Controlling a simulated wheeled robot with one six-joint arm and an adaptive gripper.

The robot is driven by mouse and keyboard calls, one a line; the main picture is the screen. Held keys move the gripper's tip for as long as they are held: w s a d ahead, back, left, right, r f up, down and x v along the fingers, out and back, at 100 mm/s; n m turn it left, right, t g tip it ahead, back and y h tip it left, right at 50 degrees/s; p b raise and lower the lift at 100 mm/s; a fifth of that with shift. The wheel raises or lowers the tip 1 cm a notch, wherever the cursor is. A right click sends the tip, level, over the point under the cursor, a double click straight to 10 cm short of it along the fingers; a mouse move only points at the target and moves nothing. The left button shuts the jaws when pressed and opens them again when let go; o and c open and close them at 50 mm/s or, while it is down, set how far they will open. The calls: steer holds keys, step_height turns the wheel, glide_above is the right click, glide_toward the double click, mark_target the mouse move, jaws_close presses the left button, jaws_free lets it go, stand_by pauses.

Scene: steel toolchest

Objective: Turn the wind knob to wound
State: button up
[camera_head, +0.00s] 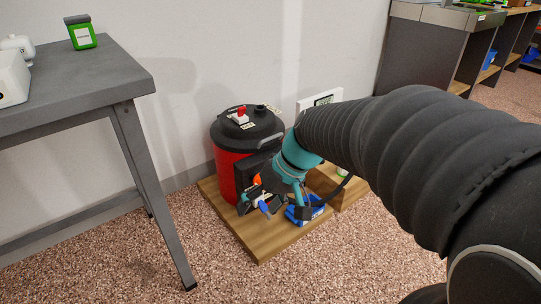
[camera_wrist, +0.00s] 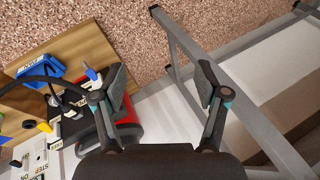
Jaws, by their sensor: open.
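A red tank with a black lid (camera_head: 228,160) stands on a wooden board. A red knob (camera_head: 241,110) on a white, labelled base sits on its lid. My gripper (camera_head: 262,203) is low in front of the tank, beside its black front part. In the wrist view my gripper (camera_wrist: 158,92) is open, its two fingers wide apart with nothing between them. A small blue-tipped part (camera_wrist: 92,74) is just left of the left finger; it also shows by my gripper in the head view (camera_head: 264,208). I cannot read which control is the wind knob.
The wooden board (camera_head: 256,247) lies on a pebbled floor. A blue pedal-like block (camera_wrist: 38,68) with a label sits on it. A grey table (camera_head: 75,80) stands at left; its legs and rail (camera_wrist: 182,60) show at right in the wrist view. A "STEP ON" label (camera_wrist: 40,158) shows at lower left.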

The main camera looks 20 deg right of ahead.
steer(key=w+d+f+m+t+y, duration=0.15)
steer(key=w+d+f+y, duration=0.35)
steer(key=w, duration=0.6)
steer(key=w+d+f+t+y, duration=0.2)
steer(key=w+d+f+t, duration=0.15)
steer(key=w+f, duration=0.55)
steer(key=w+d+f+m+t+h+p, duration=0.1)
steer(key=w+d+f+m+t+h, duration=0.3)
steer(key=d+f, duration=0.7)
steer(key=w+d+f+m+t+h, duration=0.1)
steer(key=w+d+f+t+h, duration=0.1)
steer(key=d+f+t, duration=0.65)
steer(key=w, duration=0.4)
steer(key=w+a+f+g, duration=0.1)
steer(key=w, duration=0.3)
steer(key=w+a+g+b, duration=0.1)
steer(key=w, duration=0.4)
steer(key=shift+f+g, duration=0.25)
steer(key=shift+f, duration=0.05)
steer(key=c, duration=1.2)
steer(key=shift+o, duration=0.2)
